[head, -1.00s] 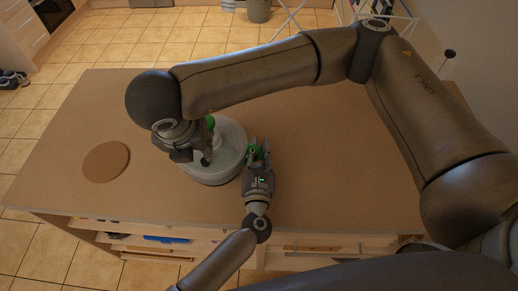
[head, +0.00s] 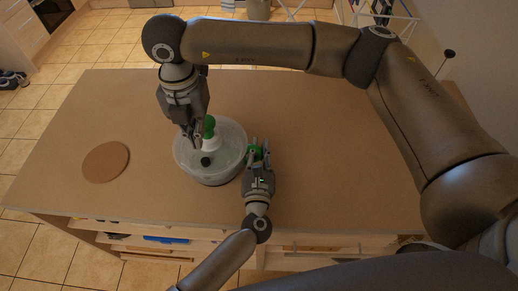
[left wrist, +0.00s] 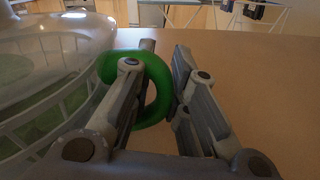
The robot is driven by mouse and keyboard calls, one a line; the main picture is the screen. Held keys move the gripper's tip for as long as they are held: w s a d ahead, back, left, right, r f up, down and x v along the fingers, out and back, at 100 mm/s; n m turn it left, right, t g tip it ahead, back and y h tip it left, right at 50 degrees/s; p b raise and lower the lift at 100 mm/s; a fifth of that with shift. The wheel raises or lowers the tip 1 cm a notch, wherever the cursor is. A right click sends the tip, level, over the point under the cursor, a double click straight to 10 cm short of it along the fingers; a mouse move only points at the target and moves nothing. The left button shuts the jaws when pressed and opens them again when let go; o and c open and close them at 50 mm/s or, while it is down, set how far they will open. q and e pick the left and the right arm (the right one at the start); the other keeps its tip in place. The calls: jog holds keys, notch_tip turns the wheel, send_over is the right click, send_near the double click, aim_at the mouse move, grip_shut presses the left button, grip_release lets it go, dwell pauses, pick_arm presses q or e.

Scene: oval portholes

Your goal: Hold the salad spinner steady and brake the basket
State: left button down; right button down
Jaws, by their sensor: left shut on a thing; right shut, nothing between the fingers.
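The salad spinner (head: 224,173) is a clear bowl with a translucent lid, standing upright on the table. A green knob on a white base (head: 209,128) and a small black button (head: 205,161) sit on the lid. My left gripper (head: 259,146) is shut on the green side handle (head: 253,153) at the bowl's right. In the left wrist view the green handle (left wrist: 155,88) loops by the fingers, and the basket's ribs show through the clear wall (left wrist: 60,50). My right gripper (head: 196,144) is shut and empty, over the lid's left part beside the knob.
A round brown board (head: 106,162) lies on the table at the left. The brown tabletop (head: 330,160) is clear on the right. My right arm spans above the far part of the table.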

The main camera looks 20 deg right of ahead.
aim_at(204, 160)
pick_arm(q)
jog(key=shift+r, duration=0.1)
pick_arm(e)
jog(key=shift+f, duration=4.35)
jog(key=shift+r, duration=3.05)
